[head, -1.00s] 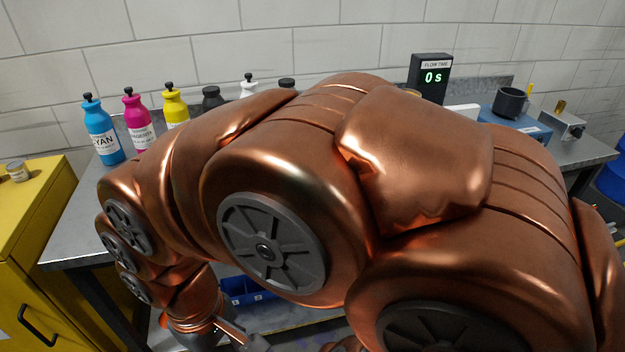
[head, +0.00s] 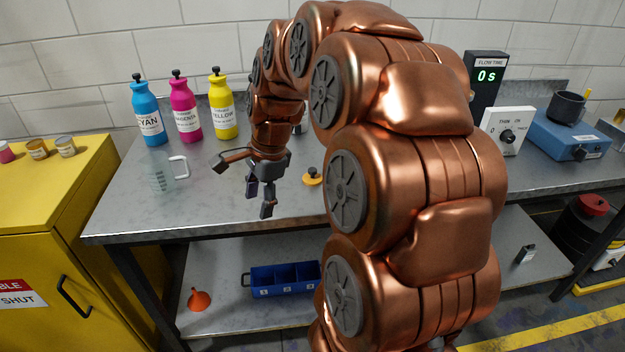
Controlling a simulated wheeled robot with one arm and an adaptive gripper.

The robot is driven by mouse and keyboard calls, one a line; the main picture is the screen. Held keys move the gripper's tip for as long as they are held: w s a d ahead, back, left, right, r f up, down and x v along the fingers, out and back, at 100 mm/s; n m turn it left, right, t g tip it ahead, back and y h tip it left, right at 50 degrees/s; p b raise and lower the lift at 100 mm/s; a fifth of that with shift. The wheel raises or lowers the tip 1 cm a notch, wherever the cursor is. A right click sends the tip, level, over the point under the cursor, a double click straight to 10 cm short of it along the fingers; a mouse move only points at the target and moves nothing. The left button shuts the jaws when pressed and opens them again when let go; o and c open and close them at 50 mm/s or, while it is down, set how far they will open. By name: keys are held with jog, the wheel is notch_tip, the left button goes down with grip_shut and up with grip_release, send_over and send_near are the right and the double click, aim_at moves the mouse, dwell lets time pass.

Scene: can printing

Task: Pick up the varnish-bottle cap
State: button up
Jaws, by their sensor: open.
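My gripper (head: 259,202) is open and empty, pointing down above the front part of the metal table (head: 130,212). I cannot make out the varnish bottle or its cap for certain; my arm hides the table behind it. The cyan bottle (head: 148,122), magenta bottle (head: 185,120) and yellow bottle (head: 222,118) stand upright at the back left, with dark caps on. A small orange-yellow round piece with a dark knob (head: 312,179) sits on the table to the right of my gripper, apart from it. I cannot tell what it is.
A clear jug (head: 160,178) stands left of my gripper. The flow-time display (head: 486,78), a white dial box (head: 503,133) and a blue device (head: 570,138) stand to the right. A blue bin (head: 285,278) and orange funnel (head: 198,299) are on the lower shelf.

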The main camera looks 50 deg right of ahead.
jog(key=w+d+m+t, duration=0.2)
jog(key=w+d+m, duration=0.2)
jog(key=d+m, duration=0.65)
jog(key=m+h, duration=0.1)
jog(key=m, duration=0.3)
send_over(313, 169)
jog(key=s, duration=0.3)
notch_tip(313, 169, down, 2)
jog(key=shift+w+f+t+b, duration=0.15)
jog(key=shift+f+t+b, duration=0.15)
jog(key=shift+b, duration=0.1)
jog(key=shift+d+p+x, duration=0.1)
jog(key=shift+p+x, duration=0.35)
jog(key=shift+x, duration=1.25)
jog(key=shift+d+p+x, duration=0.15)
jog(key=shift+p+x, duration=0.3)
jog(key=shift+x, duration=1.2)
jog(key=shift+w+a, duration=0.1)
jog(key=shift+w, duration=0.05)
jog(key=c, duration=0.9)
